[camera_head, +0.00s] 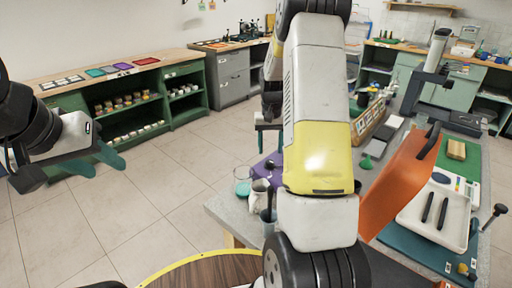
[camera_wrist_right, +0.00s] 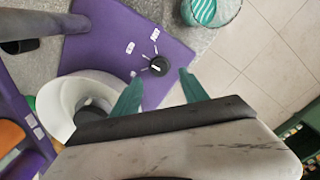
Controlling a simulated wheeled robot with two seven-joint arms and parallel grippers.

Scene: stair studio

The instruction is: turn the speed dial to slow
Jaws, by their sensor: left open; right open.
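A purple panel (camera_wrist_right: 120,45) in the right wrist view carries a round black dial (camera_wrist_right: 158,66) with a light pointer mark. Small white labels sit around the dial, too small to read. My right gripper (camera_wrist_right: 162,92) is open, its green fingers apart, with the dial beyond and between the fingertips; I see no contact. In the head view the purple device (camera_head: 270,166) is mostly hidden behind my right arm, and the right gripper (camera_head: 269,138) shows just above it. My left gripper (camera_head: 103,163) is open and empty at the left, over the floor.
A white bowl-like part (camera_wrist_right: 52,97) stands beside the panel. In the head view an orange case (camera_head: 400,180) and a white tray (camera_head: 440,212) occupy the table's right side. Floor at the left is clear.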

